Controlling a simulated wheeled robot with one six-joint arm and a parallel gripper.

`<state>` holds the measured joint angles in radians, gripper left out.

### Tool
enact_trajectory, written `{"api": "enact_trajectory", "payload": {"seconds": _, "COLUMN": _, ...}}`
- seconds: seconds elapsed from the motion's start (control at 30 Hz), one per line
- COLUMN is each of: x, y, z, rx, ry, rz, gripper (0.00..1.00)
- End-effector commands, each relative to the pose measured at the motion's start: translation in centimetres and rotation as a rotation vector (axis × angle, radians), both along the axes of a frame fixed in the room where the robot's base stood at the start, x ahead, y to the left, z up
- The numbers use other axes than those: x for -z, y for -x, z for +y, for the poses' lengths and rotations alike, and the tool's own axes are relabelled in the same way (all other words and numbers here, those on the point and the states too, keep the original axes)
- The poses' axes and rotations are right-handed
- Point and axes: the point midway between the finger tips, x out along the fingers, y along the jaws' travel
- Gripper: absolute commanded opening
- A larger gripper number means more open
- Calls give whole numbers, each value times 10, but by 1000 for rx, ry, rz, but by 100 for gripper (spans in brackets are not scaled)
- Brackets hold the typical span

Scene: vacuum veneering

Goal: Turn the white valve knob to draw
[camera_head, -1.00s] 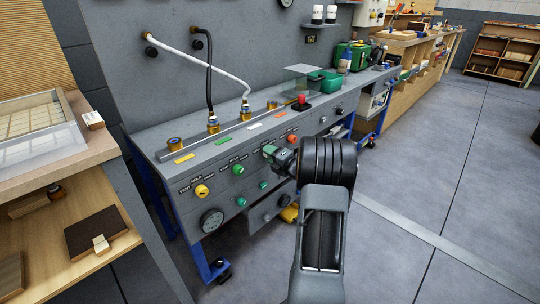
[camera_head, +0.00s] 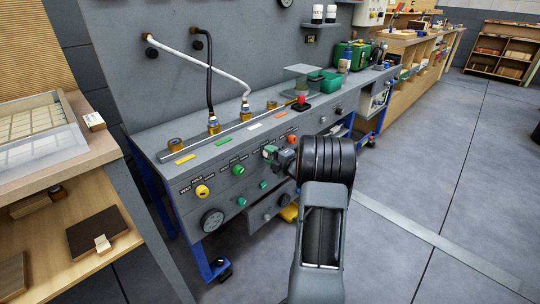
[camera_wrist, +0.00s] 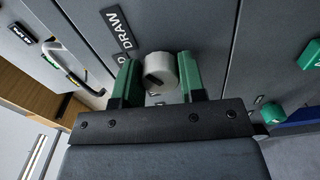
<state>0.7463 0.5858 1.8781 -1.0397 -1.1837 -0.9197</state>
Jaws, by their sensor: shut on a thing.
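The white valve knob (camera_wrist: 160,70) shows in the wrist view between the two green fingers of my gripper (camera_wrist: 159,80). A finger stands on each side, and the gripper is shut on the knob. A short dark mark runs slantwise on the knob's face. The DRAW label (camera_wrist: 117,32) is on the panel at the knob's upper left; another label beside it is partly cut off. In the head view my gripper (camera_head: 270,153) is at the grey panel front, and its green fingers and wrist hide the white knob.
On the grey panel (camera_head: 225,195), a yellow knob (camera_head: 202,191) and a green knob (camera_head: 238,170) are left of my gripper, and an orange knob (camera_head: 292,139) is just right. Smaller green knobs and a gauge (camera_head: 212,220) sit lower. Open floor lies right.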

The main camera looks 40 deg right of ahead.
Motion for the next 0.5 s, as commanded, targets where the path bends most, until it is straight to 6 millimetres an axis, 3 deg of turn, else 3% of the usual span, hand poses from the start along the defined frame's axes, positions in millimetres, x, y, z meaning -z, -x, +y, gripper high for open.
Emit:
{"api": "enact_trajectory", "payload": {"seconds": 0.17, "x": 0, "y": 0, "z": 0, "rx": 1, "ry": -3, "rz": 1, "gripper": 14}}
{"api": "enact_trajectory", "payload": {"seconds": 0.2, "x": 0, "y": 0, "z": 0, "rx": 2, "ry": -3, "rz": 1, "gripper": 39}}
{"api": "enact_trajectory", "payload": {"seconds": 0.43, "x": 0, "y": 0, "z": 0, "rx": 0, "ry": -2, "rz": 0, "gripper": 61}}
{"api": "enact_trajectory", "payload": {"seconds": 0.5, "x": 0, "y": 0, "z": 0, "rx": 0, "ry": -1, "rz": 0, "gripper": 63}}
